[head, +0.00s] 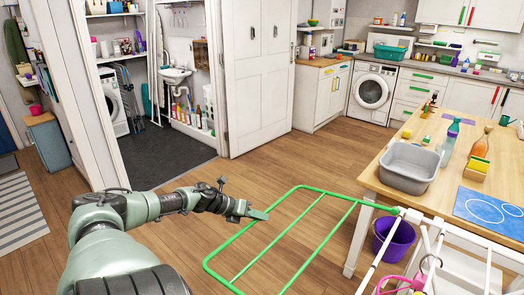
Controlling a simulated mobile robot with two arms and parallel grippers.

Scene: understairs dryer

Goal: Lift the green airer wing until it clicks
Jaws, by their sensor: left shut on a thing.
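The green airer wing (283,232) is a thin green tube frame with crossbars in the lower middle of the head view. It spreads out to the left from the white airer frame (431,235) at the lower right. My left gripper (258,214) is shut on the wing's outer left bar. The wing looks roughly level above the wooden floor, but I cannot tell its exact angle. The hinge side near the white frame is partly in view, and the lower part of the airer is cut off by the picture edge. My right gripper is not in view.
A wooden table (459,196) with a grey tub (409,166), bottles and sponges stands right, close to the wing. A purple bucket (394,240) sits under it by the airer. A white door (260,80) and washing machine (373,89) are behind. Floor between is clear.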

